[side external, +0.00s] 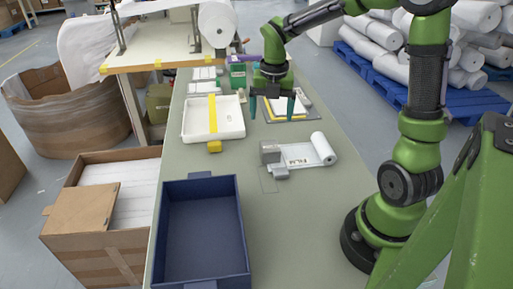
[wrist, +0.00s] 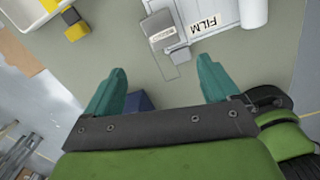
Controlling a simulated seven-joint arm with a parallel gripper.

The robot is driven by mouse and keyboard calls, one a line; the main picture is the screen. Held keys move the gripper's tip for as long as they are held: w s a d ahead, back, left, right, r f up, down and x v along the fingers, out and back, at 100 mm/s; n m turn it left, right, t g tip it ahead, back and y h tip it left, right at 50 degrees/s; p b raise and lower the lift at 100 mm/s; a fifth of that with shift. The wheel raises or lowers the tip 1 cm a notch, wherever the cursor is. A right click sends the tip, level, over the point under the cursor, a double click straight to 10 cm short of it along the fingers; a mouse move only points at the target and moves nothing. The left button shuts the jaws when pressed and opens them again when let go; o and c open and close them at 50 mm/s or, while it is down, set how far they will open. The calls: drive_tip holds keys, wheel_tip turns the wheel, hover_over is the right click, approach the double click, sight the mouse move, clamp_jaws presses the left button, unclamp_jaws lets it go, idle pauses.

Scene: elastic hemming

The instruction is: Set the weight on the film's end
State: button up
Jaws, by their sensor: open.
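The white film roll (side external: 322,148) lies on the green-grey table, with a flat sheet labelled FILM (side external: 298,160) reaching left from it. A grey block (side external: 270,152) with a small label stands at the sheet's left end; it also shows in the wrist view (wrist: 158,30). A smaller light grey block (side external: 280,173) sits beside it, near a thin rectangle outlined on the table. I cannot tell for certain which block is the weight. My gripper (side external: 271,106) points down above the table, behind the film. Its teal fingers are spread and empty in the wrist view (wrist: 162,72).
A white tray (side external: 232,132) with a yellow block (side external: 214,147) at its front stands left of the film. A dark blue bin (side external: 240,222) is at the front. A yellow-edged pad (side external: 301,116) lies under my gripper. The table right of the bin is clear.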

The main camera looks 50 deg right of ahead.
drive_tip(key=s+a+r+m+t+y, duration=0.1)
drive_tip(key=s+a+r+m+t, duration=0.2)
drive_tip(key=m, duration=1.1)
drive_tip(key=s+a+r+m+t+y, duration=0.1)
drive_tip(key=s+a+r+m+t, duration=0.2)
drive_tip(key=m, duration=1.1)
drive_tip(key=s+a+r, duration=0.3)
drive_tip(key=s+a, duration=0.3)
drive_tip(key=shift+m+t, duration=0.3)
